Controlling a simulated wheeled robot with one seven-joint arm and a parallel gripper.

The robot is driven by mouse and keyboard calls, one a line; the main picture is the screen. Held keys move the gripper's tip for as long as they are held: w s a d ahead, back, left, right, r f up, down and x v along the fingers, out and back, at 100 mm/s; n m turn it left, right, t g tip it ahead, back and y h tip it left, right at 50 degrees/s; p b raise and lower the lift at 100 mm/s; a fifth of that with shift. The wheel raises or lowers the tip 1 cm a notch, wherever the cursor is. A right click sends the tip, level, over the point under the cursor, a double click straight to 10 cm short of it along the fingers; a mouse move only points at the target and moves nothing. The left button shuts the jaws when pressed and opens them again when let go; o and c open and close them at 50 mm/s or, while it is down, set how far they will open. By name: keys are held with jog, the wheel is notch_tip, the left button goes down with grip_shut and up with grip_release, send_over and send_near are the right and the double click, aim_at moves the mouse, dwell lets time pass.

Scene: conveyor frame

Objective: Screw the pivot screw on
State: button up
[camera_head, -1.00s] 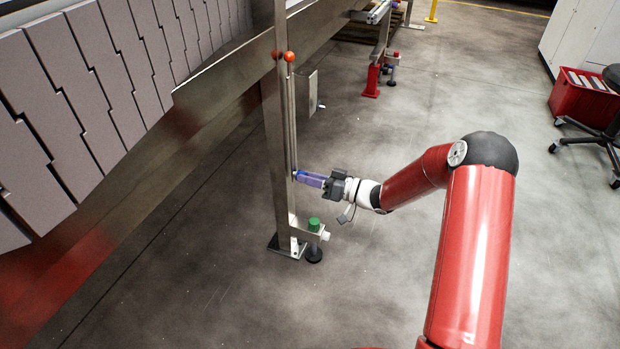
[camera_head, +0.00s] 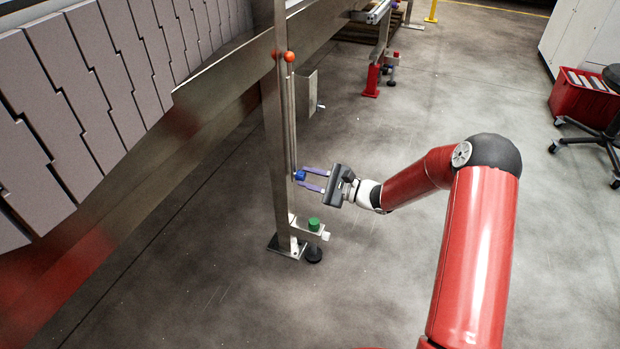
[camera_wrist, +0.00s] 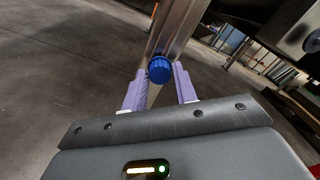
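The pivot screw shows as a blue knob (camera_head: 300,175) on the steel leg (camera_head: 280,130) of the conveyor frame. It also shows in the wrist view (camera_wrist: 160,69), seated against the metal post between the fingertips. My gripper (camera_head: 308,179) is open, with its two purple fingers spread around the knob. In the wrist view the fingers (camera_wrist: 158,86) stand to either side of the knob, with a gap on the left; the right fingertip is close to it. Whether either finger touches the knob I cannot tell. The screw's thread is hidden.
Two orange-red balls (camera_head: 284,56) top thin rods along the leg. A green knob (camera_head: 314,224) sits on a bracket near the foot. A grey conveyor belt (camera_head: 90,90) runs at the left.

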jog(key=shift+o, duration=0.9)
jog(key=shift+r+p, duration=0.1)
jog(key=shift+p, duration=0.5)
